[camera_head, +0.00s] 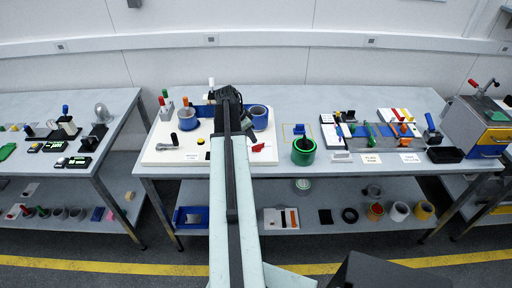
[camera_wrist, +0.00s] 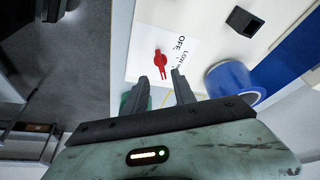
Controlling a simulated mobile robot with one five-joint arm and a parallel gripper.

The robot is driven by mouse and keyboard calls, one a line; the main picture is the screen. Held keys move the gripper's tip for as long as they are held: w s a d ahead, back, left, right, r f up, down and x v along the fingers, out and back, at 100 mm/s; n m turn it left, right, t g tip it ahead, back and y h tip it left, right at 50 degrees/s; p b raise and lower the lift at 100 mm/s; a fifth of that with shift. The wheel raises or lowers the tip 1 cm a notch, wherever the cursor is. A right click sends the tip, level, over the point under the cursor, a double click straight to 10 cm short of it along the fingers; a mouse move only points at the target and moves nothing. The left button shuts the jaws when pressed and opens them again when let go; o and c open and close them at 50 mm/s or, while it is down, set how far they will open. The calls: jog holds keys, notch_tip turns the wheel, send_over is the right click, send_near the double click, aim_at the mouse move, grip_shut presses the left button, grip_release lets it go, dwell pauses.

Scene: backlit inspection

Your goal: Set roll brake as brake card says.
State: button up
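A red pointer knob (camera_wrist: 161,62) sits on a white dial plate (camera_wrist: 190,52) in the wrist view. The plate reads OFF and LOW; other lettering is partly hidden or too small. The knob's long axis runs roughly up and down the picture, away from the word OFF; its exact setting I cannot tell. My gripper (camera_wrist: 168,65) is open, its two dark fingers apart, with the knob just beyond or beside the left fingertip. Contact is unclear. The red knob (camera_head: 259,147) also shows in the head view, right of my arm. A small card (camera_head: 192,156) lies at the board's front; its text is unreadable.
A blue roll (camera_wrist: 232,80) is close to the right finger. A green roll (camera_head: 303,151) stands just right of the white board (camera_head: 160,148). Another blue roll (camera_head: 188,120) stands left of my arm. More cards and tools fill the table's right half.

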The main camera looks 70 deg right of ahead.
aim_at(257, 146)
jog(key=b+x, duration=0.6)
jog(key=x, duration=0.1)
jog(key=shift+w+b, duration=0.1)
jog(key=shift+b, duration=0.2)
jog(key=shift+s+d+f+b, duration=0.15)
jog(key=shift+s+f+b, duration=0.05)
jog(key=shift+f+b, duration=0.25)
jog(key=shift+r, duration=0.1)
